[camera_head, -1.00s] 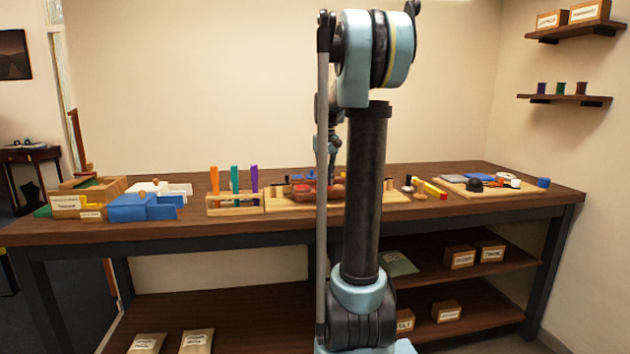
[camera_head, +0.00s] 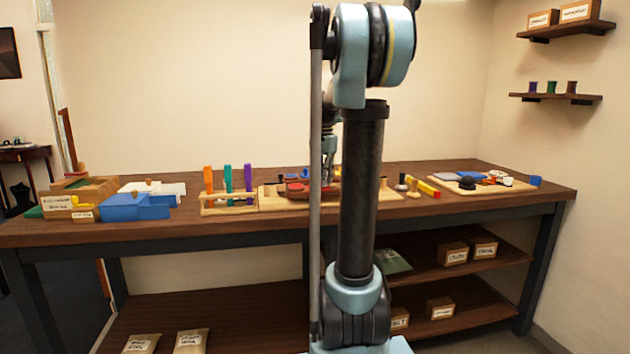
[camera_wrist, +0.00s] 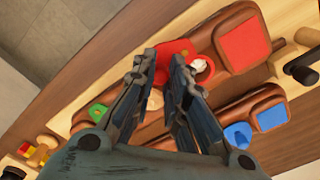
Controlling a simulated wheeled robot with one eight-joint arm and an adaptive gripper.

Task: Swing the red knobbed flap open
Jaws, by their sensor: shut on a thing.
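The red flap (camera_wrist: 174,48) shows at my fingertips in the wrist view, against a brown leather-like piece. A pocket with a whitish thing (camera_wrist: 201,67) shows beside it. My gripper (camera_wrist: 166,63) is around part of the red flap, its fingers closed in on it; the knob itself is hidden between the fingertips. A flat red panel (camera_wrist: 243,43) lies to the right on the same brown piece. In the head view the red and brown work (camera_head: 296,188) sits on the bench, partly behind my arm.
Blue panels (camera_wrist: 270,115) and a green one (camera_wrist: 97,112) lie on nearby brown pieces. Wooden pegs (camera_wrist: 307,37) stand at the board's edge.

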